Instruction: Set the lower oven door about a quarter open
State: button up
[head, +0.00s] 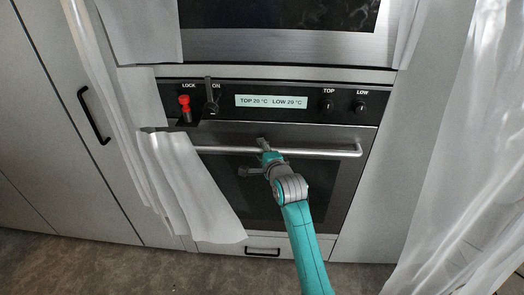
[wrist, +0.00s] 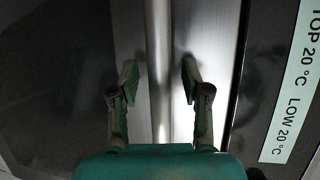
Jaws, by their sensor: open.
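The lower oven door (head: 330,185) has a dark glass window and a steel frame, and it looks shut. Its long horizontal bar handle (head: 325,153) runs along the top edge. My gripper (head: 264,148) is at the middle of this handle. In the wrist view the handle (wrist: 158,55) runs upright between the two fingers of my open gripper (wrist: 159,75), with a gap on each side. A white sheet (head: 185,185) hangs over the left part of the door and hides that end of it.
Above the door is a black control panel (head: 235,116) with a red lock knob (head: 184,101), dials and a temperature display (head: 271,101). An upper oven (head: 285,45) sits above. A drawer handle (head: 262,251) is below. More white sheeting (head: 460,170) hangs at right. Floor in front is clear.

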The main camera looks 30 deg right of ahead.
grip_shut()
jog(key=shift+s, duration=0.1)
